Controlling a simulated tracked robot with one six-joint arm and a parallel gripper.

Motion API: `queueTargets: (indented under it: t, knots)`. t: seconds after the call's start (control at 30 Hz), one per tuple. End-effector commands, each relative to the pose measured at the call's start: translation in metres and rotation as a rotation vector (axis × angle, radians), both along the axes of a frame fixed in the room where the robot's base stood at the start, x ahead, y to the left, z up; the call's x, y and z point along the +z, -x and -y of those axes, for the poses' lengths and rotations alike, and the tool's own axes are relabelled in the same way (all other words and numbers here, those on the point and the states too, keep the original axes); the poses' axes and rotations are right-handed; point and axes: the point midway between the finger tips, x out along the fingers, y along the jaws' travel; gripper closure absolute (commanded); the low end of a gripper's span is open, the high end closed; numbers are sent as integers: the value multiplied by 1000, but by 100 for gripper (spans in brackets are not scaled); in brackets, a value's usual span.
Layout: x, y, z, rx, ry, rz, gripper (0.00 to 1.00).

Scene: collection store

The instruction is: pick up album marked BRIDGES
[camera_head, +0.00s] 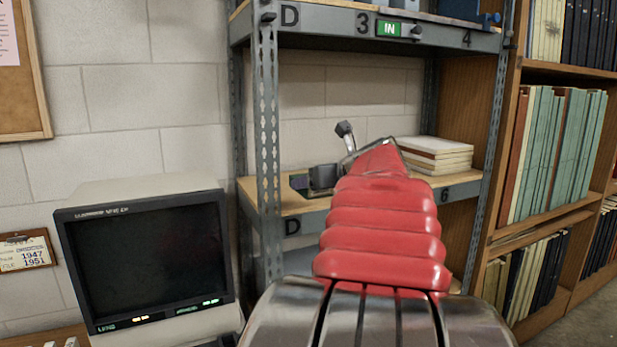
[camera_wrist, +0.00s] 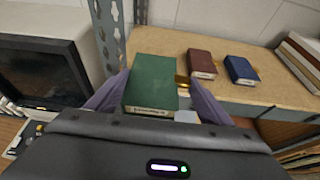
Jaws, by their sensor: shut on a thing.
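A green album (camera_wrist: 152,82) sits between the two fingers of my gripper (camera_wrist: 157,95) in the wrist view, and the fingers are shut on it. A pale label strip runs along its near edge, but its writing is too small to read. The album is in front of the wooden shelf board; whether it touches the board I cannot tell. A maroon album (camera_wrist: 202,63) and a dark blue album (camera_wrist: 241,70) lie apart on the shelf to the right, each with a small pale label. In the head view my red-sleeved arm hides much of the shelf and the held album.
The shelf (camera_head: 460,180) has grey metal uprights (camera_head: 268,130), one close to the left of the album. A stack of pale books (camera_head: 437,155) lies at the shelf's right. A monitor (camera_head: 150,255) stands at left, a full bookcase (camera_head: 550,150) at right.

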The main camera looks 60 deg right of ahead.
Motion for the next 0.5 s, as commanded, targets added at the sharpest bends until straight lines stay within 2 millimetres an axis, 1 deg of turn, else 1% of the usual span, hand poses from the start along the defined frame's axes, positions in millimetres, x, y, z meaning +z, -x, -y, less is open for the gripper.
queueTargets:
  t: [0.03,0.2,0.5]
  knots:
    - [1,8,-3,-3,1,2,54]
    - [0,21,-11,-2,1,0,54]
    - [1,24,-14,0,1,0,54]
